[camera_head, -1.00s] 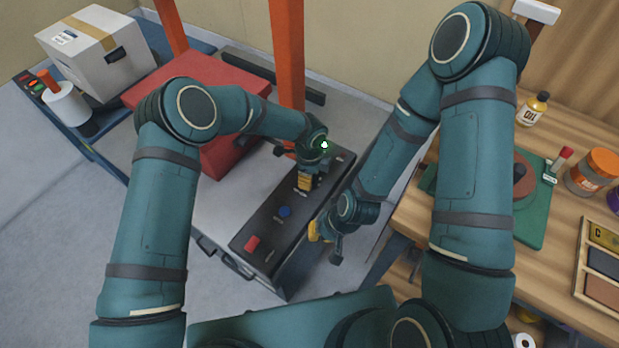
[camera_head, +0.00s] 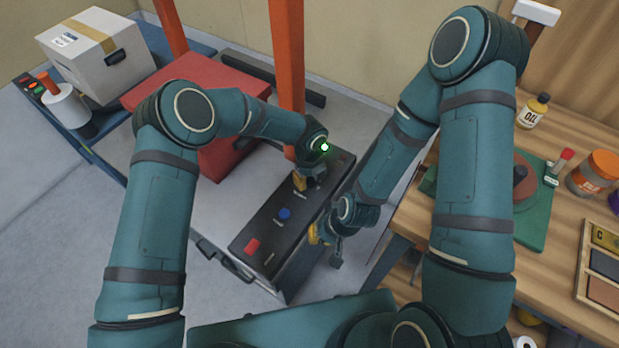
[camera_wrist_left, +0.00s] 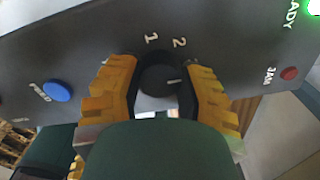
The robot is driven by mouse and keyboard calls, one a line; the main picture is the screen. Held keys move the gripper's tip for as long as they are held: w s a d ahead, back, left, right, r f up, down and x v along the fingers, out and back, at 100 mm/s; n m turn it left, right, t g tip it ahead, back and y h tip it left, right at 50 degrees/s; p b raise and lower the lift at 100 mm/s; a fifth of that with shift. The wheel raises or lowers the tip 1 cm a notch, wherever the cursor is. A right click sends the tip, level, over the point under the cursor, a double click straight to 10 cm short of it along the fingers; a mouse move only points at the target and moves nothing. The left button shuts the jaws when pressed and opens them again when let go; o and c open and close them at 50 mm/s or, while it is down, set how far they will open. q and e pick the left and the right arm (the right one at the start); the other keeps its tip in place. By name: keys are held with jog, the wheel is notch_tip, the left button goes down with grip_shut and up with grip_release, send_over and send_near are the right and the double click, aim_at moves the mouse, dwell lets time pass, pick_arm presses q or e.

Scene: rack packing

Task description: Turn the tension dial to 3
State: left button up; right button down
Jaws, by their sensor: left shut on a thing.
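The tension dial (camera_wrist_left: 158,86) is a dark round knob on the black control panel (camera_head: 262,222). In the left wrist view it sits between the yellow fingers of my left gripper (camera_wrist_left: 160,92), which is shut on it. The dial's white mark points right in that view, near the right finger. The numbers 1 and 2 show above the dial; the 3 is not clearly readable beside the right finger. In the head view my left gripper (camera_head: 303,184) is at the panel's far part and hides the dial. My right gripper (camera_head: 324,240) hangs beside the panel's right edge, its fingers unclear.
The panel has a blue button (camera_head: 284,214), a red switch (camera_head: 252,246), a green READY light (camera_head: 324,147) and a red JAM light (camera_wrist_left: 289,73). An orange post (camera_head: 289,60) stands behind it. A wooden bench (camera_head: 455,262) is on the right.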

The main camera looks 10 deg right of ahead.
aim_at(310, 179)
pick_arm(q)
jog(key=shift+s+f, duration=0.1)
jog(key=shift+f, duration=0.05)
jog(key=o, duration=1.3)
jog(key=shift+c, duration=0.2)
notch_tip(310, 179, up, 12)
